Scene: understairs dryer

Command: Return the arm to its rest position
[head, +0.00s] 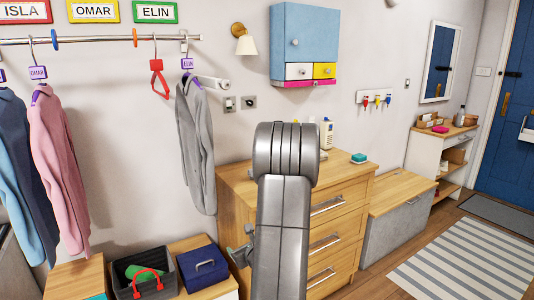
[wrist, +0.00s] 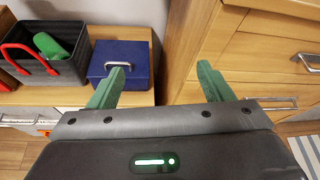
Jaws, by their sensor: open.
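My arm rises in the middle of the head view, in front of the wooden drawer chest (head: 348,228). Its grey links hide part of the chest, and most of the hand is hidden behind them. In the wrist view my gripper (wrist: 157,84) shows two green fingers spread wide apart with nothing between them. Beyond the fingers are a blue box (wrist: 122,58) with a grey handle on the left and the side of the chest on the right. I cannot tell the exact gap to either.
A dark basket (head: 146,275) with a red handle holds a green item, beside the blue box on a low wooden unit. Clothes hang from a rail (head: 100,40) at left. A grey-fronted bench (head: 398,225) stands right of the chest. The striped rug (head: 470,262) is clear.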

